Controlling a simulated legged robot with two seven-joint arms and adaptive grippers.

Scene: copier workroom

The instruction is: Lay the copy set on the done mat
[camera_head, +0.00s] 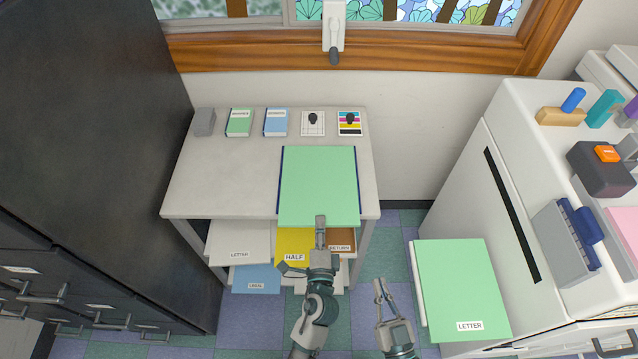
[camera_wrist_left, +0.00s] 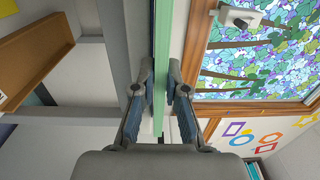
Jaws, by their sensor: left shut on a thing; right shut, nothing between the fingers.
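The copy set, a light green sheet stack (camera_head: 318,185), lies flat over the front right of the white table, its near edge reaching the table's front edge. My left gripper (camera_head: 320,222) is shut on that near edge; in the left wrist view the green edge (camera_wrist_left: 163,60) runs between the fingers (camera_wrist_left: 164,92). Dark blue strips (camera_head: 281,180) show along both sides of the green; they look like the done mat, mostly hidden underneath. I cannot tell whether the set touches it. My right gripper (camera_head: 379,290) is shut and empty, low beside the copier tray.
Two booklets (camera_head: 238,122), a grey block (camera_head: 205,122) and two small cards (camera_head: 312,122) line the table's back (camera_head: 215,185). Labelled paper shelves (camera_head: 240,245) sit below. A copier (camera_head: 470,170) with green letter paper (camera_head: 460,280) stands right; dark cabinets (camera_head: 90,120) stand left.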

